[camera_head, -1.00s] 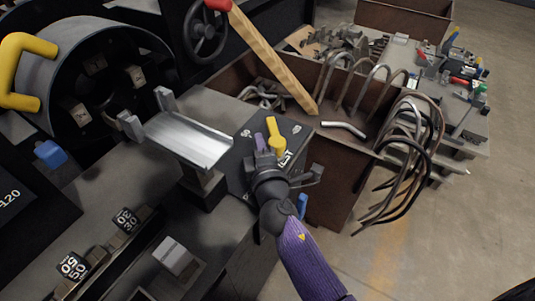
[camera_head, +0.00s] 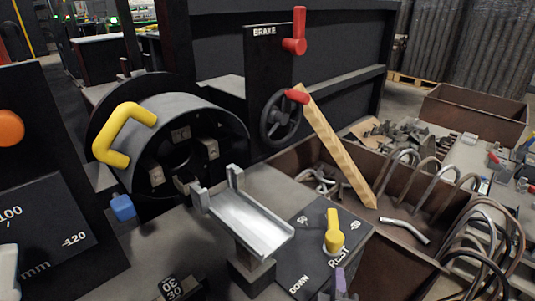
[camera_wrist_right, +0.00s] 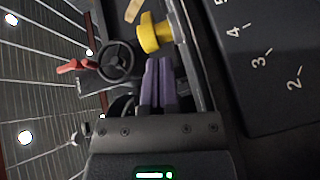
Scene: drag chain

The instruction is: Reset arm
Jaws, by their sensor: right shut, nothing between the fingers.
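A yellow lever knob (camera_head: 334,232) stands upright on a dark panel (camera_head: 305,262) marked DOWN and REST. My right gripper (camera_head: 340,282) shows only as a purple fingertip at the bottom edge of the head view, just below the knob. In the right wrist view its purple fingers (camera_wrist_right: 159,83) are together with nothing between them. The yellow knob (camera_wrist_right: 153,36) lies just beyond the fingertips there; I cannot tell whether they touch. My left gripper is not in view.
A metal trough (camera_head: 250,222) and a drum with a yellow handle (camera_head: 118,135) stand left of the panel. A handwheel (camera_head: 280,118) and slanted wooden bar (camera_head: 338,145) stand behind. A rusty bin (camera_head: 410,262) with bent pipes is at right.

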